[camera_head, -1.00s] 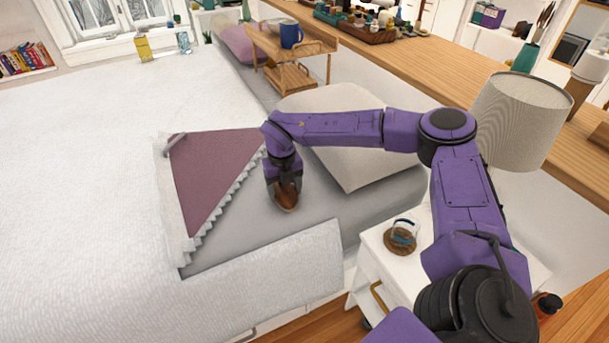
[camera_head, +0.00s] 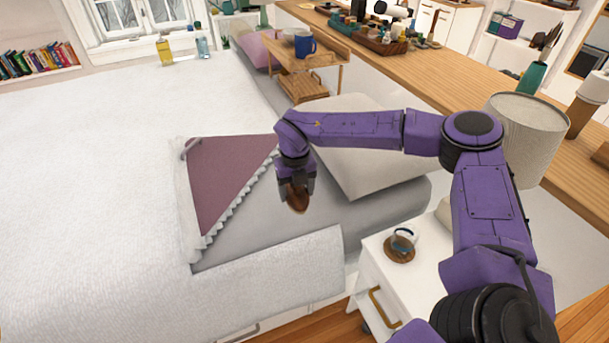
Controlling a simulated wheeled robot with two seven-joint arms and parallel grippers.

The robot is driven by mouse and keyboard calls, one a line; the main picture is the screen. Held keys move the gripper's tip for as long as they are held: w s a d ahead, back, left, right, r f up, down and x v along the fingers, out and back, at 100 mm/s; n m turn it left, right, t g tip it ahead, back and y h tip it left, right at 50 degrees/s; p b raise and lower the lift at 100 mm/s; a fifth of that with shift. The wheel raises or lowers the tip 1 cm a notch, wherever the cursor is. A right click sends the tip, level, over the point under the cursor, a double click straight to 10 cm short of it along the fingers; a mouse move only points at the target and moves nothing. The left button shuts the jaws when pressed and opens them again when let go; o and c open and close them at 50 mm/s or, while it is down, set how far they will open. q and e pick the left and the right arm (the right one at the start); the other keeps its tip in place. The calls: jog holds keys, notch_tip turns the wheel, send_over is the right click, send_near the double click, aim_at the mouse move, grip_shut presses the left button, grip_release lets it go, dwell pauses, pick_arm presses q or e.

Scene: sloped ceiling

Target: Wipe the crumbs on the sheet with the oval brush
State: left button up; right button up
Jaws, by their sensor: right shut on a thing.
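My right gripper (camera_head: 296,188) is shut on the oval brush (camera_head: 298,201), which is brown and rounded. It holds the brush over the grey sheet (camera_head: 275,227), close to its surface; I cannot tell whether the brush touches it. The sheet lies bare between the folded-back purple and white cover and the pillow (camera_head: 368,180). I cannot make out any crumbs on the sheet; the gripper and brush hide part of it. My left gripper is not in view.
A white nightstand (camera_head: 373,264) with a glass on a round wooden coaster (camera_head: 399,250) stands at the bed's near right. A lamp (camera_head: 527,130) stands behind my right arm. A wooden tray table (camera_head: 330,75) with a blue mug (camera_head: 305,45) is at the back.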

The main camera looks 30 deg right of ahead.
jog(key=shift+r+p, duration=0.7)
jog(key=shift+r, duration=0.55)
